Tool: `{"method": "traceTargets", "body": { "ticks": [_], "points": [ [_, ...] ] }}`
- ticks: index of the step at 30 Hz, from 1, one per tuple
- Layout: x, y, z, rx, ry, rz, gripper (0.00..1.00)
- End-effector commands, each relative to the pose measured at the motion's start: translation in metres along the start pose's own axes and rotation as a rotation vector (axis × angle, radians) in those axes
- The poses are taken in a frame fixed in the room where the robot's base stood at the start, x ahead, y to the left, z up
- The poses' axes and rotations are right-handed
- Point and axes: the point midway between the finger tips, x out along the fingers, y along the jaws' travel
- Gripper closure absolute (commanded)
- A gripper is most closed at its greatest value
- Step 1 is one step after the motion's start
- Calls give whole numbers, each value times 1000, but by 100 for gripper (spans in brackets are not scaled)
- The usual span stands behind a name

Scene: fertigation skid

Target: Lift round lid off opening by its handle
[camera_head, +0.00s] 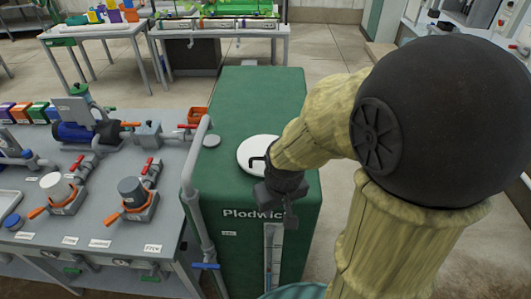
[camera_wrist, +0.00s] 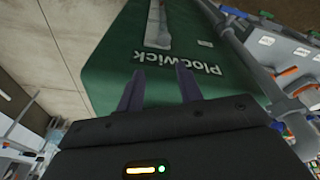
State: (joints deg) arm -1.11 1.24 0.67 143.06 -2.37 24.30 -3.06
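The round white lid (camera_head: 257,147) lies on the top of the green tank (camera_head: 262,92) marked "Plodwick", toward its front. A dark hooked handle (camera_head: 256,160) shows on the lid, close to my arm. My arm hides the lid's right side. My gripper (camera_head: 279,205) is at the tank's front top edge, nearer the camera than the lid. In the wrist view its two fingers (camera_wrist: 159,88) stand apart with nothing between them, facing the green tank front (camera_wrist: 150,62) with its lettering. The lid is not visible there.
A grey pipe (camera_head: 194,185) runs up the tank's left side. A grey bench (camera_head: 95,195) with valves and a blue pump (camera_head: 85,131) stands left. The tank top's rear is clear.

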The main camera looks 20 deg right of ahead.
Motion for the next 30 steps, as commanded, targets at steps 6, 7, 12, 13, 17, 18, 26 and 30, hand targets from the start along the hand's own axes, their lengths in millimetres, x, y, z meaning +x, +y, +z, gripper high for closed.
{"method": "traceTargets", "body": {
  "ticks": [6,7,12,13,17,18,26,30],
  "points": [
    [-62,-16,-63,-452,-122,59,64],
    [-72,-18,-73,-524,-144,73,64],
    [-129,-30,-124,-887,-274,168,64],
    [-138,-32,-131,-936,-296,184,64],
    [-166,-37,-153,-1078,-366,237,64],
    [-170,-38,-156,-1102,-379,247,64],
    [-172,-38,-158,-1125,-395,257,64],
    [-171,-37,-158,-1123,-395,256,64]
  ]
}}
